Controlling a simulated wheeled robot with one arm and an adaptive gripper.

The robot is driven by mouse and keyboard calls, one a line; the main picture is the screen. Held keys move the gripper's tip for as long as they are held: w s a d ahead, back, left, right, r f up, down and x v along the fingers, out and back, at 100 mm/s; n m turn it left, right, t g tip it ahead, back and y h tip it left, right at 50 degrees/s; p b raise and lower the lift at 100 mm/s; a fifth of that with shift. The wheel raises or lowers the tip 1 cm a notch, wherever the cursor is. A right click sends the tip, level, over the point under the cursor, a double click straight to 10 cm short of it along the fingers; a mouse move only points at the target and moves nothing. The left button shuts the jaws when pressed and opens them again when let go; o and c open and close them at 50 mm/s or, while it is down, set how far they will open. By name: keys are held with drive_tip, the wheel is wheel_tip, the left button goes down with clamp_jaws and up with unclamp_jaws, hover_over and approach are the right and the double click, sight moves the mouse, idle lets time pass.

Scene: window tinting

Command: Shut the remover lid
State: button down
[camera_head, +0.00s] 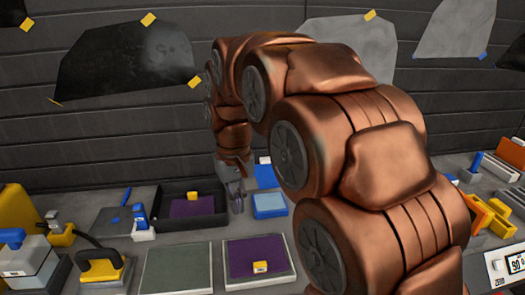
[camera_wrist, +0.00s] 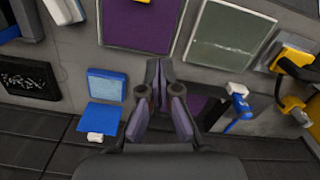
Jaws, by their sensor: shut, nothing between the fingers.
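The remover is a small blue box (camera_head: 269,205) with a light blue pad inside. Its blue lid (camera_head: 266,176) stands open at the back, with a white tab on its far edge. In the wrist view the pad (camera_wrist: 106,86) and the open lid (camera_wrist: 100,117) lie left of my fingers. My gripper (camera_head: 238,204) is shut and empty. It points down between the black tray and the remover box, just left of the box. The fingertips (camera_wrist: 159,70) also show in the wrist view. My arm hides the area right of the box.
A black tray (camera_head: 168,223) holding a purple sheet is left of my gripper. A purple panel (camera_head: 240,272) with a yellow block and a grey-green panel (camera_head: 178,271) lie in front. Yellow tools crowd the left; more items stand at right.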

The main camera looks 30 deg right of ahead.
drive_tip(key=w+d+r+m+t, duration=0.1)
drive_tip(key=w+d+r, duration=0.1)
drive_tip(key=w+d, duration=0.45)
drive_tip(key=w+d+r+t, duration=0.1)
drive_tip(key=w+d+r, duration=0.25)
drive_tip(key=w, duration=0.65)
drive_tip(key=w+d+f+m+t+h, duration=0.1)
drive_tip(key=w+d+f+m, duration=0.1)
drive_tip(key=w+d, duration=0.95)
drive_tip(key=p, duration=0.2)
hover_over(266, 173)
drive_tip(key=w+d, duration=0.1)
drive_tip(key=w, duration=0.3)
wheel_tip(266, 173, down, 10)
drive_tip(key=shift+r, duration=0.25)
drive_tip(key=shift+s+d, duration=0.1)
drive_tip(key=shift+s+b, duration=0.25)
drive_tip(key=shift+b, duration=0.15)
